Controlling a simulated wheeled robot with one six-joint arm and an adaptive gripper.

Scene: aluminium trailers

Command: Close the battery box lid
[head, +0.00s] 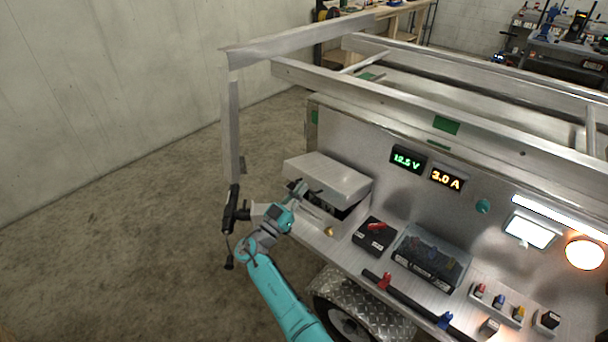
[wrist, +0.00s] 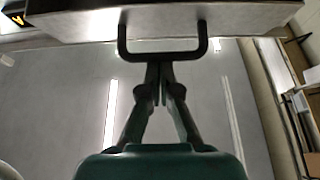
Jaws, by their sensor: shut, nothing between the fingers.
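The battery box lid (head: 325,172) is a silver metal cover at the left end of the trailer's side shelf. It is raised at its front edge, with a dark gap (head: 342,212) beneath it. In the wrist view the lid (wrist: 165,18) fills the top, and its black U-shaped handle (wrist: 163,57) hangs across the middle. My gripper (head: 299,188) is at the lid's front edge. In the wrist view my gripper (wrist: 160,68) is shut and empty, its fingertips at the handle's bar. I cannot tell whether they touch it. The box interior is mostly hidden.
A dark switch box (head: 374,235) and a clear-covered fuse box (head: 430,260) sit right of the battery box. Voltage (head: 408,160) and current (head: 446,178) displays are on the panel behind. An upright frame post (head: 234,130) stands to the left. Open floor (head: 130,220) lies left of the trailer.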

